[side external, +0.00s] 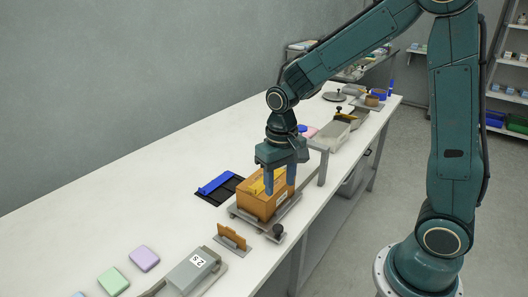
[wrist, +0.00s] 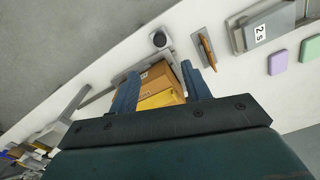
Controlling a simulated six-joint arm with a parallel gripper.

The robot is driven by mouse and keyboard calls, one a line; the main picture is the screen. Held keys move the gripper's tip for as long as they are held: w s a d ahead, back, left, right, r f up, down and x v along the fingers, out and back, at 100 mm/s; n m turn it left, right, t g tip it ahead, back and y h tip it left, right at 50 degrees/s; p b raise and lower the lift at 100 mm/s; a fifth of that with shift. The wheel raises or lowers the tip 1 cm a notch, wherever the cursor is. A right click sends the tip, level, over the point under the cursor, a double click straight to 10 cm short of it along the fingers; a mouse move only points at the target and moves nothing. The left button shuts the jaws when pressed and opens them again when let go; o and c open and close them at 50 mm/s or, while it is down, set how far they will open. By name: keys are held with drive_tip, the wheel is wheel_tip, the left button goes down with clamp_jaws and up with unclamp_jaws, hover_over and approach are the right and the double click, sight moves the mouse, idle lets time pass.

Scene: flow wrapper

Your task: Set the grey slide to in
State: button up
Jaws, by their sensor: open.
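A grey plate with a black knob (side external: 278,230) sits at the front edge of the bench. It looks like the grey slide, but I cannot tell for sure or read its position. The knob also shows in the wrist view (wrist: 159,40). A brown box (side external: 258,204) stands on the grey base beside the knob and hides part of it. Its top shows in the wrist view with a yellow piece (wrist: 160,99). My gripper (side external: 280,184) is open, fingers pointing down at the box. In the wrist view the box shows between the fingers (wrist: 160,86); I cannot tell whether they touch it.
An orange-brown upright piece (side external: 232,237) on a grey plate stands nearer the camera. A black tray with a blue bar (side external: 215,184) is left of the box. A grey post (side external: 322,168) stands to the right.

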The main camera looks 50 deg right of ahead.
sight(278, 227)
drive_tip(key=shift+f, duration=0.15)
drive_tip(key=shift+f, duration=6.8)
clamp_jaws()
